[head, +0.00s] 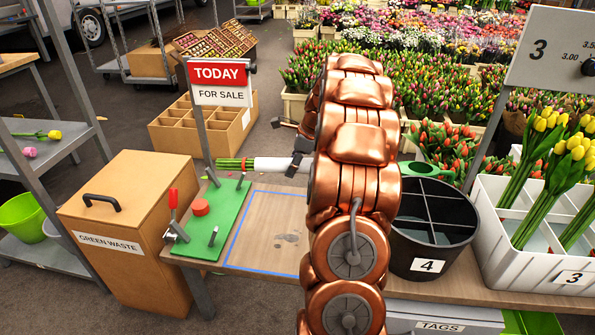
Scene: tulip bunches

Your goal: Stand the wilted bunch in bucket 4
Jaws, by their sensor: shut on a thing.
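My gripper (296,158) is shut on a bunch in a white sleeve (272,164), which lies roughly level above the back of the table. Bucket 4 (432,258) is black and round, split by crossing dividers, and stands on the table to the right of my arm. Its visible compartments look empty; its left edge is partly hidden by the arm.
A white crate labelled 3 (540,272) with yellow tulips stands right of the bucket. A green board (215,225) with pegs and a red-handled clamp lies left, beside a blue-outlined area (262,240). A sale sign (220,83) rises behind. A green waste bin (112,215) stands left.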

